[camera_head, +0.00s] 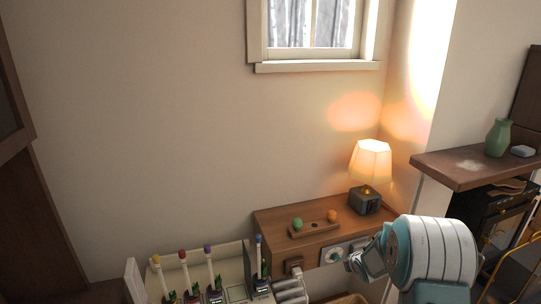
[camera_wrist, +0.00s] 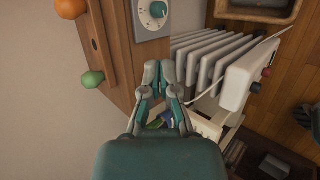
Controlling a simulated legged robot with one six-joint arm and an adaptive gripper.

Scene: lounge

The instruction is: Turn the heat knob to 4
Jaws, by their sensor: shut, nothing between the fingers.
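A round teal dial knob (camera_wrist: 158,9) sits on a pale plate (camera_wrist: 140,27) on the wooden front, at the top of the wrist view. In the head view the plate (camera_head: 334,255) shows on the front of the wooden shelf, left of my gripper (camera_head: 357,264). The marks around the dial are too small to read. In the wrist view my gripper (camera_wrist: 158,72) is shut and empty. Its fingertips appear below the dial, apart from it in the picture.
A white ribbed radiator (camera_wrist: 202,55) is right of my fingers, with a black knob (camera_wrist: 255,87) at its end.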

